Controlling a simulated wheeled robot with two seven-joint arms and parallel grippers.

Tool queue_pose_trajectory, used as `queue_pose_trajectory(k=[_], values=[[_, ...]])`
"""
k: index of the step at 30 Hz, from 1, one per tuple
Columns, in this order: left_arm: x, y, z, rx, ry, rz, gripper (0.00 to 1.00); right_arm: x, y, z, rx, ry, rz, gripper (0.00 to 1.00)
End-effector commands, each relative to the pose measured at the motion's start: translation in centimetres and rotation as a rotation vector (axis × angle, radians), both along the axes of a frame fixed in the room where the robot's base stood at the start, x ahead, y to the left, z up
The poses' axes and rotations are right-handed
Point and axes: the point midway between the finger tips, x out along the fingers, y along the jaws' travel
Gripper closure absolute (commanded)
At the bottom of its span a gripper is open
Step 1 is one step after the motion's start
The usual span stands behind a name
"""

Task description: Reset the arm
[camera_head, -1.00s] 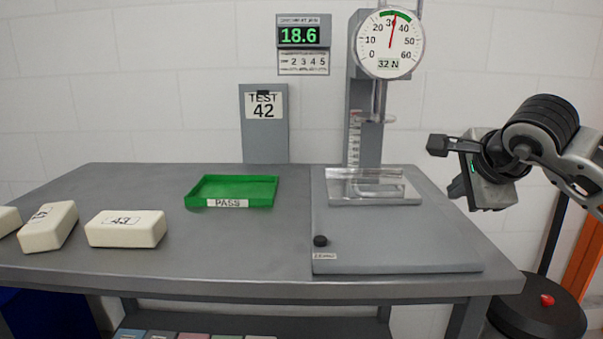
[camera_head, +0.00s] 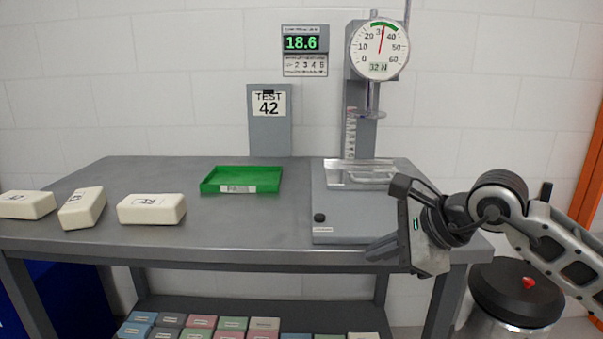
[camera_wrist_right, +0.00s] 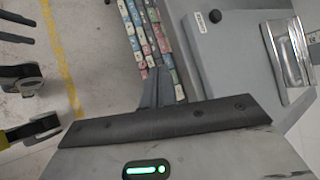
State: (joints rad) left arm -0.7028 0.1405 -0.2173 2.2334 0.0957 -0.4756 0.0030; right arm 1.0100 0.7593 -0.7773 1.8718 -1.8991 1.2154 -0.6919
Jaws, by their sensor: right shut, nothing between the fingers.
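My right gripper (camera_head: 384,247) hangs in front of the table's right front edge, below and in front of the compression tester (camera_head: 350,222). Its fingers are together and hold nothing; they also show in the right wrist view (camera_wrist_right: 155,88). The tester's gauge (camera_head: 379,48) reads about 32 N, with its needle near the green band. My left gripper is not in view in the head camera.
A green tray (camera_head: 241,187) sits mid-table, looking empty. Several cream foam blocks (camera_head: 152,209) lie on the left. A shelf below holds several coloured blocks (camera_head: 232,324). A black-lidded bin (camera_head: 515,291) stands right of the table.

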Motion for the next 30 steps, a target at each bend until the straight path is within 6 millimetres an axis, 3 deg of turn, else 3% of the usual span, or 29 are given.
queue_pose_trajectory(k=[3, 6, 9, 11, 14, 17, 20, 21, 25, 27, 30], values=[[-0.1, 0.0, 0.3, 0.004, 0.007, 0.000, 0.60, -3.6, 5.4, -1.5, 0.295, 0.179, 0.063, 1.00], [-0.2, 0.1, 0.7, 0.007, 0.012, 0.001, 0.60, -7.4, 9.9, -0.9, 0.677, 0.423, 0.074, 1.00], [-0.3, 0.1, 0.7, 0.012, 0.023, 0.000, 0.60, -9.8, 11.9, 1.0, 1.086, 0.710, 0.006, 1.00], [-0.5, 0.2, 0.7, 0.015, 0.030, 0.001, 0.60, -10.1, 11.8, 1.9, 1.326, 0.887, -0.073, 1.00], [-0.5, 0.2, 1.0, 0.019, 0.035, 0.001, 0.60, -9.6, 9.9, 1.9, 1.714, 1.186, -0.268, 1.00], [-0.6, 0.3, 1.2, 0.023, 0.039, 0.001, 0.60, -8.8, 6.7, -0.9, 2.080, 1.478, -0.543, 1.00], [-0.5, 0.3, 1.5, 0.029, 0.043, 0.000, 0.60, -9.3, 3.2, -6.4, 2.413, 1.744, -0.904, 1.00], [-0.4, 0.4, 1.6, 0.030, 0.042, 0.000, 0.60, -10.1, 2.0, -9.1, -2.280, -1.655, 0.963, 1.00], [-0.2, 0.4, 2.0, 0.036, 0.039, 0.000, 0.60, -14.4, -0.5, -16.5, -1.826, -1.329, 1.028, 1.00], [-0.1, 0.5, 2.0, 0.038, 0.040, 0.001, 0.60, -16.9, -1.0, -19.3, -1.653, -1.202, 1.037, 1.00], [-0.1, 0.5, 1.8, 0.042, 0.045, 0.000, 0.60, -19.7, -1.3, -21.9, -1.485, -1.076, 1.037, 1.00]])
